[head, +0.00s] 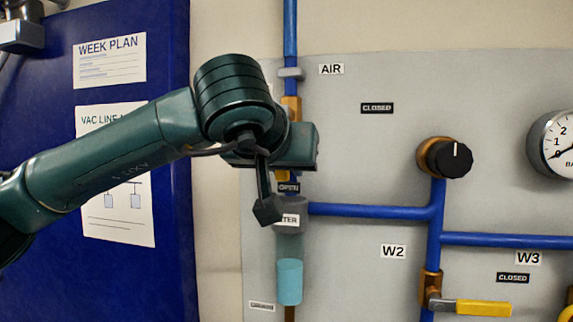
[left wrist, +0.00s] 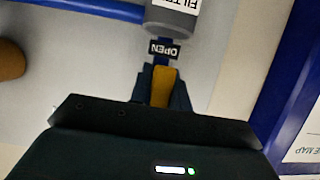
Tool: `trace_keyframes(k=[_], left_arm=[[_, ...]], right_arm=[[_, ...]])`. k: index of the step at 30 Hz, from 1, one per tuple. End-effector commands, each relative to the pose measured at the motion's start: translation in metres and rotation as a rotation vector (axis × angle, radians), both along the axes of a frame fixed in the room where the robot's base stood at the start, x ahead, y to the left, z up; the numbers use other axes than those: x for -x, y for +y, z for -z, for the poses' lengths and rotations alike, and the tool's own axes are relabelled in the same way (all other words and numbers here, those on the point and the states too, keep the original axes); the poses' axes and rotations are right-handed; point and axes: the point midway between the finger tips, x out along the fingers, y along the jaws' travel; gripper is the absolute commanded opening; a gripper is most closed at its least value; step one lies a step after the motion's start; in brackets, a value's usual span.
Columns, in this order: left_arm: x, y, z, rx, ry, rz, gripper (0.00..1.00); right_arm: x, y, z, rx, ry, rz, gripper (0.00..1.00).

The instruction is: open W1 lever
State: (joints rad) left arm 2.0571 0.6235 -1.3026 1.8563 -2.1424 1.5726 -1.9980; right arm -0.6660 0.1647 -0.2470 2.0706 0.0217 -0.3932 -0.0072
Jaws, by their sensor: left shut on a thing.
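My left gripper (head: 294,150) is in front of the blue vertical pipe on the grey panel, below the AIR label. In the left wrist view its two fingers (left wrist: 162,88) are shut on a yellow-orange lever handle (left wrist: 163,84). A black OPEN tag (left wrist: 164,49) is just past the fingertips; it also shows, partly covered, in the head view (head: 288,188). A brass fitting (head: 291,107) shows on the pipe above the gripper.
A filter bowl with blue liquid (head: 290,281) hangs below the gripper. A black knob (head: 450,158), a gauge (head: 557,145) and the yellow W2 lever (head: 484,308), lying sideways, are to the right. A blue board with papers (head: 110,62) stands left.

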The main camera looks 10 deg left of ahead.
Motion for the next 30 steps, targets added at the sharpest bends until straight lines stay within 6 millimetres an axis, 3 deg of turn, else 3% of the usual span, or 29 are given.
trace_keyframes(k=[4,5,12,23,30], left_arm=[[0.0,0.001,-0.001,-0.005,-0.003,-0.002,0.0],[0.0,0.001,-0.001,-0.006,-0.003,-0.003,0.2],[0.0,0.001,-0.001,-0.003,-0.002,-0.002,0.4],[0.008,0.0,-0.004,0.0,-0.004,-0.001,0.4],[0.052,0.0,-0.021,-0.003,-0.008,0.0,0.4]], right_arm=[[0.0,0.0,0.0,0.002,-0.001,-0.001,0.52],[0.0,0.0,0.0,0.002,-0.001,-0.001,0.52],[0.0,-0.001,0.0,0.002,-0.001,-0.002,0.52],[0.0,-0.001,0.002,0.003,-0.003,-0.002,0.52],[-0.002,0.002,0.006,-0.003,-0.017,-0.01,0.52]])
